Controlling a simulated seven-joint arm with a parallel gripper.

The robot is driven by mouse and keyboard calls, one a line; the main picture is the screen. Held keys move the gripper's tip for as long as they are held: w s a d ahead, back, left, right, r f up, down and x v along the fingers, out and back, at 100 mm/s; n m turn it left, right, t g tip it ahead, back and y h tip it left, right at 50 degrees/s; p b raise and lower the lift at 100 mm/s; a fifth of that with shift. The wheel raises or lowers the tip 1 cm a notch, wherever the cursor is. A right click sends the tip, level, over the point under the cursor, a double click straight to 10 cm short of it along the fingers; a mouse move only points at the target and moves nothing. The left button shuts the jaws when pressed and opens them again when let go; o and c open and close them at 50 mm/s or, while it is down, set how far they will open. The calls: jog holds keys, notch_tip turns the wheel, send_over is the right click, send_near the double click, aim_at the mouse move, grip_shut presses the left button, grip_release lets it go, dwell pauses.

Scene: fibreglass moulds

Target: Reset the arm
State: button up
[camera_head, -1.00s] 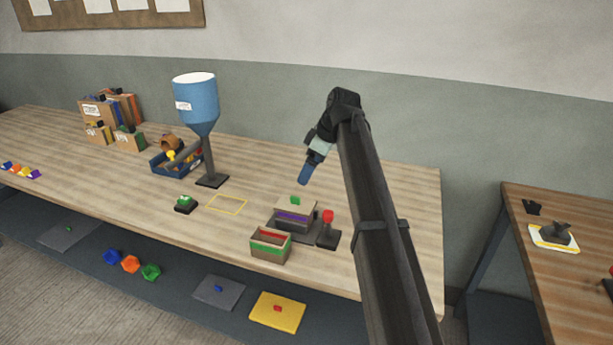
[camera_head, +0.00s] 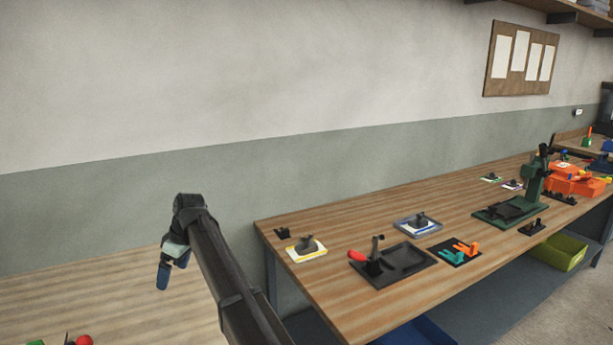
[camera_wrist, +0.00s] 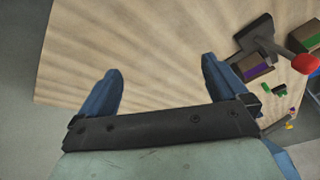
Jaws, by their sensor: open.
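My arm (camera_head: 228,270) rises from the bottom of the head view and bends over at its top. My gripper (camera_head: 163,284) hangs from it, pointing down, above the right end of the left wooden table (camera_head: 120,295). In the wrist view my gripper (camera_wrist: 160,85) shows two blue fingers spread wide apart with nothing between them. Below the fingers lies the bare, pale wood of the table (camera_wrist: 150,50).
A red-knobbed lever device (camera_wrist: 265,38) stands right of the fingers in the wrist view. The second workbench (camera_head: 350,240) to the right carries a red-handled device (camera_head: 390,262), a green press (camera_head: 530,185) and orange bins (camera_head: 572,182). A gap separates the two tables.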

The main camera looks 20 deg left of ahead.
jog(key=w+d+f+m, duration=0.4)
jog(key=w+d+f, duration=0.1)
jog(key=w+d, duration=0.6)
jog(key=d+f+m+h, duration=0.1)
jog(key=d+f+m, duration=0.1)
jog(key=d+f, duration=0.85)
jog(key=s+d+f+g+h, duration=0.2)
jog(key=s+d+f+g, duration=0.1)
jog(key=s+d+f, duration=0.85)
jog(key=s+d+f+g+h, duration=0.3)
jog(key=s+d+f, duration=0.5)
jog(key=s+f, duration=0.65)
jog(key=s+d+f+m, duration=0.4)
jog(key=s+d+f, duration=0.1)
jog(key=d, duration=0.5)
jog(key=s+d+f+m+y, duration=0.1)
jog(key=s+d+f+m, duration=0.4)
jog(key=d, duration=0.6)
jog(key=s+d+f+m+t+y, duration=0.1)
jog(key=s+d+f+m, duration=0.3)
jog(key=s+d, duration=0.3)
jog(key=d+f, duration=0.1)
jog(key=d, duration=0.3)
jog(key=shift+d+m, duration=0.25)
jog(key=shift+m, duration=0.05)
